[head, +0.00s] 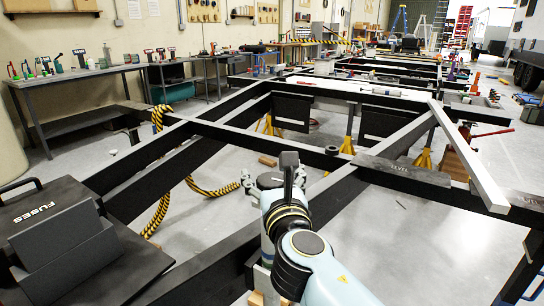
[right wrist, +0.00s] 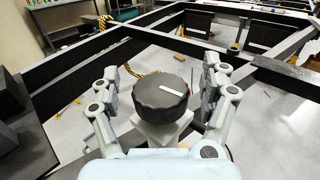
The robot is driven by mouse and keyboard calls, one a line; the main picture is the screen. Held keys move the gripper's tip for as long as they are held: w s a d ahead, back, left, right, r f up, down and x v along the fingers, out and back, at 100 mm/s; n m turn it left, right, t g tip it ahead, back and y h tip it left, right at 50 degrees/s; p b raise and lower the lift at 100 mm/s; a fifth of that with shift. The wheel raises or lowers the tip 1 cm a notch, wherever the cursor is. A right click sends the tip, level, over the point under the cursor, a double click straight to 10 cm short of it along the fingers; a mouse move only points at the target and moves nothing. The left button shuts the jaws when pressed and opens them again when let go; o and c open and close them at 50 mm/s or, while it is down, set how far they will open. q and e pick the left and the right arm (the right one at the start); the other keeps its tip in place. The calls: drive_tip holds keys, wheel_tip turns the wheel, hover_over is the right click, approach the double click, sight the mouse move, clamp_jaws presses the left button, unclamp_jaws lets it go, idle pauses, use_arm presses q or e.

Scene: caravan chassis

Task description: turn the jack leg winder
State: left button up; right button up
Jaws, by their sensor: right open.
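The jack leg winder shows in the right wrist view as a black ridged knob (right wrist: 160,98) with a white line on top, on a pale square base (right wrist: 160,132). My right gripper (right wrist: 161,82) is open, one finger on each side of the knob, with gaps visible between fingers and knob. In the head view my right gripper (head: 270,181) is over the chassis rail, and the knob is hard to make out there. My left gripper is not in view.
Black chassis beams (head: 258,138) run around and across the area. A black fuses case (head: 60,235) is at the lower left. A yellow-black striped hose (head: 160,208) hangs through the frame. A pale bar (head: 467,158) lies across beams at right.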

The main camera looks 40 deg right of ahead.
sight(272, 180)
wheel_tip(272, 180, up, 9)
drive_tip(key=shift+f, duration=0.15)
idle(0.5)
